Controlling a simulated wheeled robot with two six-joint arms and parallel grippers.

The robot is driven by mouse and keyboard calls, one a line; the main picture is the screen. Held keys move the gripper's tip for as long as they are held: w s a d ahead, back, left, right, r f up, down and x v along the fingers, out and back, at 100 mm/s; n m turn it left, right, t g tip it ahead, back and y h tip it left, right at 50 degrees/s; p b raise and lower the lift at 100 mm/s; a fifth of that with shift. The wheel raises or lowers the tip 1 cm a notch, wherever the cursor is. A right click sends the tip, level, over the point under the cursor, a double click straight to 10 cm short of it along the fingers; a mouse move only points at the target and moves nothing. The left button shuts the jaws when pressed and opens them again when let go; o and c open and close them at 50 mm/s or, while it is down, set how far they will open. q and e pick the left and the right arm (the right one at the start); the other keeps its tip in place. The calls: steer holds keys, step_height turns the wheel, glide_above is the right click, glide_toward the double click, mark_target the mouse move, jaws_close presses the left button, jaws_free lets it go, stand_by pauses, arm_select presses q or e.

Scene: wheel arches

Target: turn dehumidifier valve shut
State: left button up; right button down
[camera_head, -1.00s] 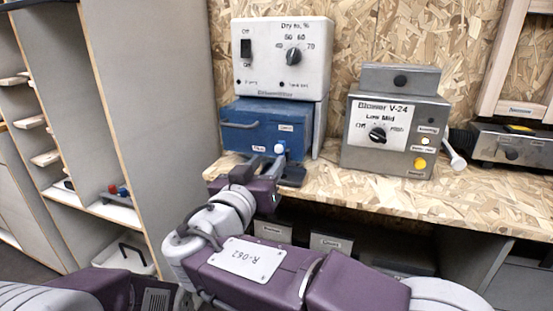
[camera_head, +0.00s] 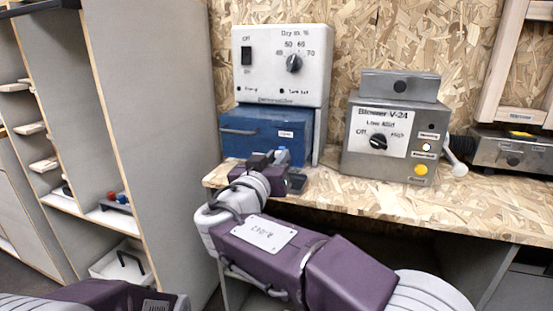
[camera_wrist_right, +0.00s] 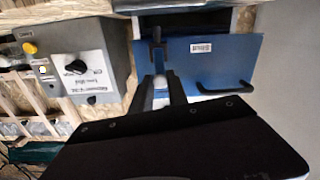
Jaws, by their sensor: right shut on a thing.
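The dehumidifier is a white control box (camera_head: 283,62) with a dial and a switch, over a blue tank (camera_head: 255,133) on the bench. A small blue-capped valve (camera_head: 283,154) shows low at the tank's right front. My right gripper (camera_head: 270,160) is at the valve, and its fingers partly hide it. The valve's exact angle is hidden. Part of my left arm shows at bottom left; its gripper is out of view.
A grey blower box (camera_head: 392,135) with a dial stands to the right on the wooden bench (camera_head: 400,198). A grey unit (camera_head: 512,150) is at far right. A tall grey cabinet panel (camera_head: 150,110) rises at left. Bare bench top lies in front of the blower.

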steer(key=shift+w+a+f+n+p, duration=0.2)
steer(key=shift+a+f+n, duration=0.35)
steer(key=shift+n, duration=2.45)
steer(key=shift+w+a+f+n+p, duration=0.2)
steer(key=shift+a+f+n, duration=0.35)
steer(key=shift+n, duration=2.45)
steer(key=shift+w+a+f+n+p, duration=0.1)
steer(key=shift+a+f+n+p, duration=0.35)
steer(key=shift+n, duration=2.55)
steer(key=shift+f, duration=0.15)
steer(key=c, duration=1.3)
jaws_free()
